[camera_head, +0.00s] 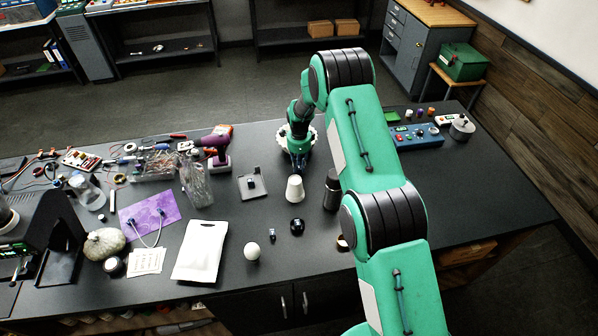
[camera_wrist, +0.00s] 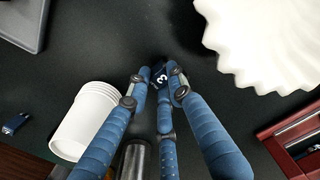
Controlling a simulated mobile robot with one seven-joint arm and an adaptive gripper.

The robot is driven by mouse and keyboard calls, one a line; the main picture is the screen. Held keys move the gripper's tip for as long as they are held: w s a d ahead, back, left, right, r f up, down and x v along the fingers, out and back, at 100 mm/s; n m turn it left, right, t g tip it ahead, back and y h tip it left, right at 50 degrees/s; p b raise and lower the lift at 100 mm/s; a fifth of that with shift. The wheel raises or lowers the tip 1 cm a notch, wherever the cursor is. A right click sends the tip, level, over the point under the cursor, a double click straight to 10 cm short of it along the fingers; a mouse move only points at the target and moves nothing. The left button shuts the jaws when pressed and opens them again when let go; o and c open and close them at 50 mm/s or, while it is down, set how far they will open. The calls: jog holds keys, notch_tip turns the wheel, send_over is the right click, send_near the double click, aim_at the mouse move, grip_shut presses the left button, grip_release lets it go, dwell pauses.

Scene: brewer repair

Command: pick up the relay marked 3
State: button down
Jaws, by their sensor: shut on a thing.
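The relay marked 3 (camera_wrist: 159,78) is a small dark block with a white "3" on its face, seen in the wrist view. My gripper (camera_wrist: 160,70) has its blue fingers closed around it. In the head view my gripper (camera_head: 297,168) points down over the black table, behind the white cups, and the relay cannot be made out there. I cannot tell whether the relay touches the table or is raised. Another small dark block (camera_wrist: 15,123) lies apart at the left of the wrist view.
White stacked cups (camera_head: 294,188) and a dark bottle (camera_head: 333,190) stand close in front of my gripper. A white scalloped stack (camera_wrist: 270,40) is close by in the wrist view. A grey tray (camera_head: 258,191) lies to the left. A blue panel (camera_head: 416,136) sits right.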

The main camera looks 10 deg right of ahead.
aim_at(299, 167)
jog(key=shift+r, duration=0.15)
notch_tip(299, 167, up, 10)
jog(key=b, duration=0.1)
jog(key=shift+b, duration=0.35)
dwell(0.4)
dwell(0.5)
